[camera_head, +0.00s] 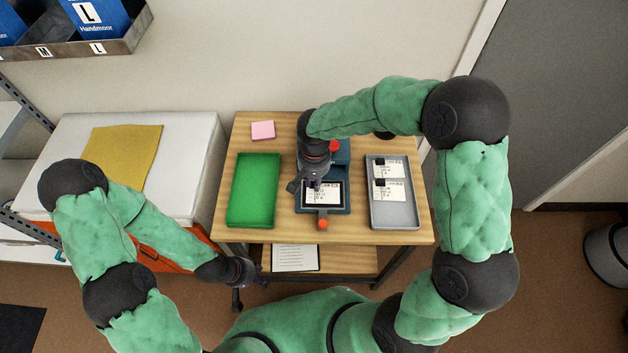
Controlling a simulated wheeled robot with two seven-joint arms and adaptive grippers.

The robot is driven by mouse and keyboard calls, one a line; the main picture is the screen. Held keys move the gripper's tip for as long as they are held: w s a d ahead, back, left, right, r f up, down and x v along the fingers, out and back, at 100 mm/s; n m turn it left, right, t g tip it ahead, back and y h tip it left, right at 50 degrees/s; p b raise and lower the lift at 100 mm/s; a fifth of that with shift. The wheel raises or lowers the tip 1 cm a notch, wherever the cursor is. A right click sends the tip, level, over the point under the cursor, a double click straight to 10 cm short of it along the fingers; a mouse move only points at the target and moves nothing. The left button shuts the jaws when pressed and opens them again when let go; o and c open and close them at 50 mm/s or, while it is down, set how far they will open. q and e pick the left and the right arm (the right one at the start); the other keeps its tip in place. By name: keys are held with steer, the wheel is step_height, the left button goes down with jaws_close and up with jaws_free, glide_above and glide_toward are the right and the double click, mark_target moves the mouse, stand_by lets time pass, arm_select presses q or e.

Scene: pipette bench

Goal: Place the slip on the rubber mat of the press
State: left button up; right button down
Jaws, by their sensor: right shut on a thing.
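The press (342,158) stands in the middle of the wooden table, with a blue body and an orange-red knob at its front. A white printed slip (323,196) lies over the dark rubber mat (340,206) of the press; I cannot tell whether it touches the mat. My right gripper (314,186) comes down from behind and is shut on the slip near its back left part. My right wrist hides part of the press. My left gripper (237,298) hangs low in front of the table, away from the press; its jaws are too small to read.
A green tray (235,221) is left of the press. A grey tray (397,222) with more printed slips is on the right. A pink pad (263,130) lies at the back left. A printed sheet (295,258) lies on the lower shelf. A white cabinet (190,135) adjoins the table's left.

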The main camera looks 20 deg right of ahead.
steer(key=shift+f, duration=0.1)
steer(key=c, duration=1.2)
jaws_free()
steer(key=shift+r, duration=0.4)
step_height(320, 180, up, 12)
steer(key=p, duration=0.3)
steer(key=shift+f, duration=0.15)
